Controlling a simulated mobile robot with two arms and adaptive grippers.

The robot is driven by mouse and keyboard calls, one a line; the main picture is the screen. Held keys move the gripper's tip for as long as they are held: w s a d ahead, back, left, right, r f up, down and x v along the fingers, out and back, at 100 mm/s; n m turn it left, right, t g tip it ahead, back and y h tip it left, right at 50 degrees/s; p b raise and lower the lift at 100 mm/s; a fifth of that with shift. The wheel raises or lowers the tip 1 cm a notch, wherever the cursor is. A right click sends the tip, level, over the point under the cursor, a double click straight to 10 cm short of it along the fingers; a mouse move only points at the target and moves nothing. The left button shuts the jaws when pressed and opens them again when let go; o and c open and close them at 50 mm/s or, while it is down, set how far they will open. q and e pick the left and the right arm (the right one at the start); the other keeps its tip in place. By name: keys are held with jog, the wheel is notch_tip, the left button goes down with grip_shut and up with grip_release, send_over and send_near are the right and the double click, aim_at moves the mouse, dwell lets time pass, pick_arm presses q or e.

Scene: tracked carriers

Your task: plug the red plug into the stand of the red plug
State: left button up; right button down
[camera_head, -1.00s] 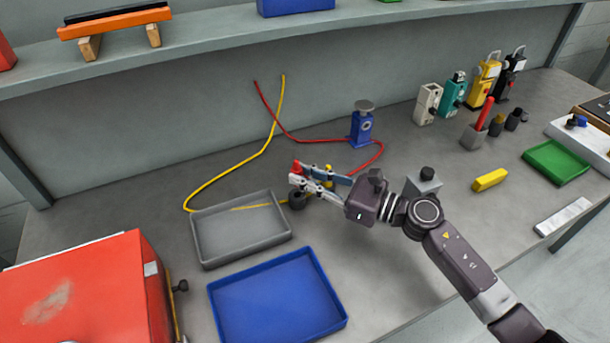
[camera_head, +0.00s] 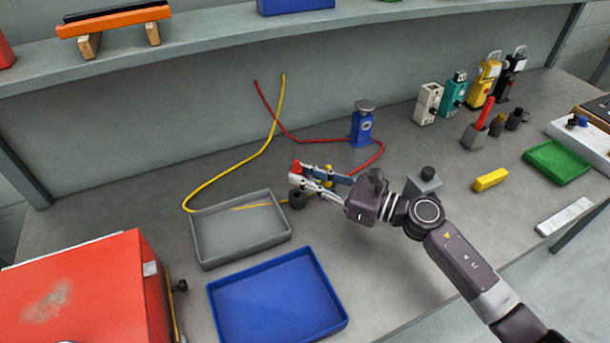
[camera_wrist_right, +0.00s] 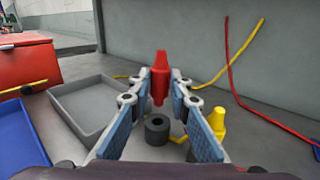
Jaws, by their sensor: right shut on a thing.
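The red plug (camera_head: 297,166) is between the fingertips of my right gripper (camera_head: 300,176), which is shut on it. In the right wrist view the red plug (camera_wrist_right: 159,82) stands upright with its tapered end up. A dark round stand with a hole in its top (camera_head: 297,200) is on the bench just below the gripper. In the right wrist view this stand (camera_wrist_right: 157,131) appears below the plug, apart from it. A yellow plug (camera_wrist_right: 217,122) stands to its right, partly hidden by the finger. My left gripper does not show.
A grey tray (camera_head: 203,248) and a blue tray (camera_head: 222,325) lie left of the gripper. A red cord (camera_head: 290,135) and a yellow cord (camera_head: 232,165) cross the bench behind. A blue device (camera_head: 362,126) stands at the back, and a red box (camera_head: 85,285) at the front left.

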aim_at(305, 197)
jog(key=shift+b, duration=0.45)
dwell(0.8)
jog(key=shift+f, duration=0.15)
jog(key=shift+f+b, duration=0.35)
jog(key=shift+b, duration=0.1)
jog(key=shift+f+b, duration=1.45)
jog(key=shift+b, duration=0.1)
jog(key=shift+f, duration=0.1)
